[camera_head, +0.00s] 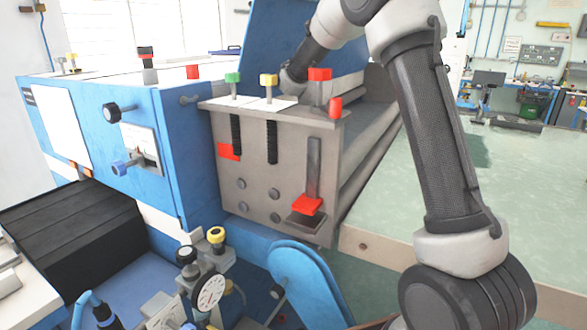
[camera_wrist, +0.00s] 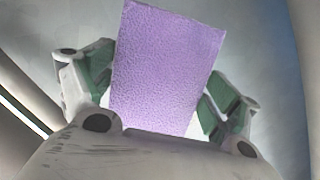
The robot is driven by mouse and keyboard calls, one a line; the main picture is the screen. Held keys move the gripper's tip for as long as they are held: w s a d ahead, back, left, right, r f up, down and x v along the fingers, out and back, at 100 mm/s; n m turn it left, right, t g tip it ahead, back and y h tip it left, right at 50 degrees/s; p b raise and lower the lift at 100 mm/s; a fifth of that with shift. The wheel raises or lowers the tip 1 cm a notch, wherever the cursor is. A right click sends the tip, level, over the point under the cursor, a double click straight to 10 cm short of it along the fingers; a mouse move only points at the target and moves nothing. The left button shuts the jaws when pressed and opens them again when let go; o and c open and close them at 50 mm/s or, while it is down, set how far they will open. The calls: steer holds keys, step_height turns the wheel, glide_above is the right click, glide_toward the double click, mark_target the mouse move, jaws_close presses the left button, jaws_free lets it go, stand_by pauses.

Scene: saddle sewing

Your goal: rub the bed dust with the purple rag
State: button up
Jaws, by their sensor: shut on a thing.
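The purple rag (camera_wrist: 170,45) is a flat, textured, roughly rectangular piece in the wrist view. My gripper (camera_wrist: 160,88) has its green-padded fingers on either side of the rag and is shut on it. In the head view my arm reaches down behind the machine's grey front plate (camera_head: 290,178), so the gripper and rag are hidden there. Long grey rails (camera_head: 372,150), which look like part of the bed, run back to the right of that plate. I cannot make out any dust on the bed. In the wrist view the surface beyond the rag is blurred grey.
The blue machine housing (camera_head: 185,150) stands at left. Green, yellow and red (camera_head: 320,74) knobs stick up on the front plate's top near my wrist. A blue panel (camera_head: 268,32) rises behind. A dial gauge (camera_head: 209,290) sits low in front. Open green floor (camera_head: 530,180) lies at right.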

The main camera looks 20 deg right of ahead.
steer(key=shift+w+d, duration=4.2)
steer(key=shift+s+a+r, duration=0.1)
steer(key=shift+s+a, duration=1.05)
steer(key=shift+s+a+f, duration=0.2)
steer(key=shift+s+a, duration=1.1)
steer(key=shift+s, duration=0.05)
steer(key=shift+s+a+f, duration=0.15)
steer(key=shift+s+a, duration=1.1)
steer(key=shift+s, duration=0.05)
steer(key=shift+c, duration=0.3)
steer(key=shift+s+a+r, duration=0.1)
steer(key=shift+s+a, duration=1)
steer(key=shift+w+a+r, duration=0.1)
steer(key=shift+w+a, duration=0.1)
steer(key=shift+w, duration=0.15)
steer(key=shift+w+d, duration=3.85)
steer(key=shift+d, duration=0.05)
steer(key=shift+w+d, duration=0.85)
steer(key=shift+w, duration=0.05)
steer(key=shift+s+a, duration=1.15)
steer(key=shift+a, duration=0.05)
steer(key=shift+s+a+f, duration=0.2)
steer(key=shift+s+a, duration=1.1)
steer(key=shift+s, duration=0.1)
steer(key=shift+s+a+r, duration=0.2)
steer(key=shift+s+a, duration=2.05)
steer(key=shift+a, duration=0.05)
